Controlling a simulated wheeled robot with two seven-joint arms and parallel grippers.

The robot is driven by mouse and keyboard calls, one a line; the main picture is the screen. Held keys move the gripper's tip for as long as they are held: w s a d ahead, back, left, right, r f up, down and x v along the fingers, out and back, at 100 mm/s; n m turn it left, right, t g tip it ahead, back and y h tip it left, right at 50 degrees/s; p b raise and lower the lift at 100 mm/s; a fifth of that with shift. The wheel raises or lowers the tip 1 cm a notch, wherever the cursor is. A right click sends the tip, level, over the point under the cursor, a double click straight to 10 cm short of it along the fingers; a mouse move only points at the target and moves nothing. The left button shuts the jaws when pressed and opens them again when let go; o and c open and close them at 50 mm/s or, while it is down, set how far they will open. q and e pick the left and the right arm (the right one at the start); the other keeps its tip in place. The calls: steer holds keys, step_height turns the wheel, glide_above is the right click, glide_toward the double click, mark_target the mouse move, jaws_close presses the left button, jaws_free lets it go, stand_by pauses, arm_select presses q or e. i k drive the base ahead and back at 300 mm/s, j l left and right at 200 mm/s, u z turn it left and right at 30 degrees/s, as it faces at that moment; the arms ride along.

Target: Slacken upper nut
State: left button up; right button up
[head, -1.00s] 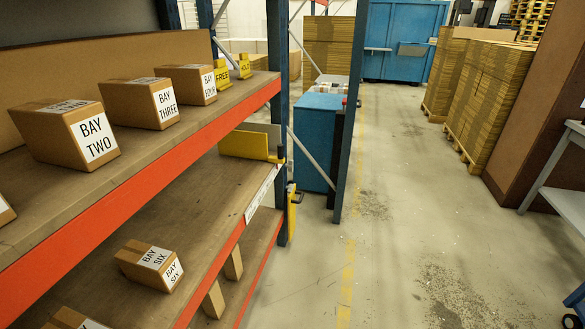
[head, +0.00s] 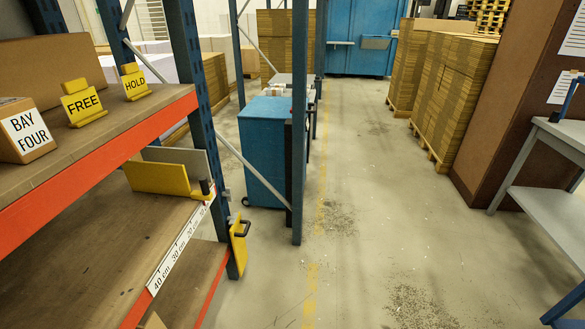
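No nut can be made out in the head view. A yellow plate (head: 158,179) stands upright on the middle shelf with a grey plate (head: 180,158) behind it. A dark knob or handle (head: 204,187) is at the plate's right end, by the rack post. A yellow part with a dark handle (head: 239,243) hangs on the outer side of the rack post below it. Neither of my grippers is in view.
The rack's orange-edged shelf (head: 110,150) fills the left, with a BAY FOUR box (head: 24,130) and FREE (head: 83,103) and HOLD (head: 135,82) signs. A blue cabinet (head: 264,150) stands beyond. The aisle floor (head: 370,220) is clear; a grey bench (head: 548,212) stands right.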

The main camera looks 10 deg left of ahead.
mark_target(228, 193)
steer(key=i+l+z, duration=0.1)
steer(key=i+z, duration=0.25)
steer(key=i, duration=0.6)
steer(key=i+j+z, duration=0.2)
steer(key=i+z, duration=0.15)
steer(key=i, duration=0.55)
steer(key=i+u, duration=0.35)
steer(key=i+l+u, duration=0.65)
steer(key=i, duration=0.15)
steer(key=j, duration=0.1)
